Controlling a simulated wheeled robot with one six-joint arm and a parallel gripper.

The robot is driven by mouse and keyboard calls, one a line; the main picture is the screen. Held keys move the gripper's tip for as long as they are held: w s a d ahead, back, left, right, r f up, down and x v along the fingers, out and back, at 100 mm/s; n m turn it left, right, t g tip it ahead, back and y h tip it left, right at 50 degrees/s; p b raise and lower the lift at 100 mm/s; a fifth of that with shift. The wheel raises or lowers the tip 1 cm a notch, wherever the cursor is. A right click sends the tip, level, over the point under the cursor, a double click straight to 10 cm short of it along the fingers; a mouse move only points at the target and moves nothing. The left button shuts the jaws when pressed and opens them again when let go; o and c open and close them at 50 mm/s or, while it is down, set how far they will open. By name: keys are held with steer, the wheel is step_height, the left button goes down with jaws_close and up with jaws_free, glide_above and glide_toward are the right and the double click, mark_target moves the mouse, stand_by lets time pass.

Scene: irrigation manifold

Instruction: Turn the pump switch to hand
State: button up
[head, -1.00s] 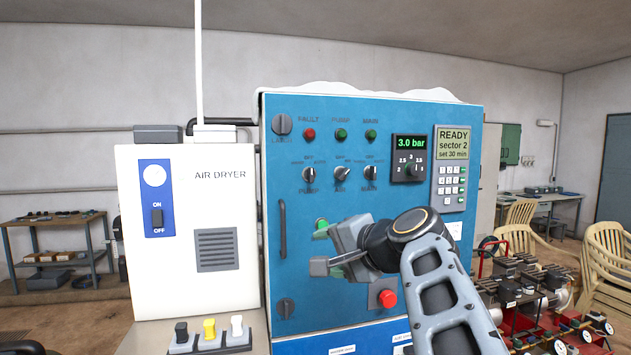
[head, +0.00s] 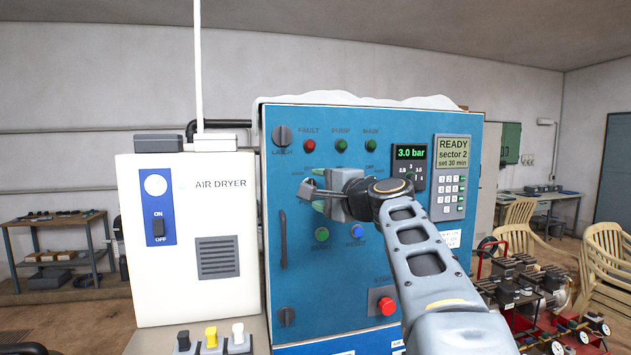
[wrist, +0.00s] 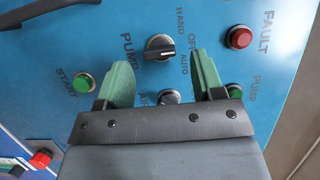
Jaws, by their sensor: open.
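The pump switch (wrist: 160,47) is a black rotary knob on the blue panel, with HAND, OFF and AUTO printed around it in the wrist view. Its handle lies about in line with the OFF label. My gripper (wrist: 163,76) is open, with green fingers apart and nothing held. The knob shows just beyond the fingertips, between their lines, not gripped. In the head view my gripper (head: 317,189) is in front of the upper left of the panel and hides most of the selector row, including the pump switch.
A second selector (wrist: 168,97) shows partly between my fingers. The green start button (wrist: 83,83), red fault lamp (wrist: 240,38) and green pump lamp (wrist: 234,91) are close by. A red stop button (head: 387,306) is low on the panel. The air dryer (head: 200,275) stands left.

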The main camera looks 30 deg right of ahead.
steer(key=shift+w+a, duration=0.25)
steer(key=shift+w, duration=0.9)
steer(key=shift+c, duration=0.4)
steer(key=c, duration=0.9)
steer(key=shift+o, duration=0.2)
steer(key=shift+n, duration=0.3)
steer(key=shift+a+r+n+g+h+p, duration=0.15)
steer(key=shift+n+g+h+p, duration=0.35)
steer(key=shift+n, duration=1.15)
steer(key=shift+d+r+n+g+h+p, duration=0.15)
steer(key=shift+n+g+h, duration=0.5)
steer(key=shift+n, duration=1)
steer(key=shift+a+f+g, duration=0.1)
steer(key=shift+g, duration=0.15)
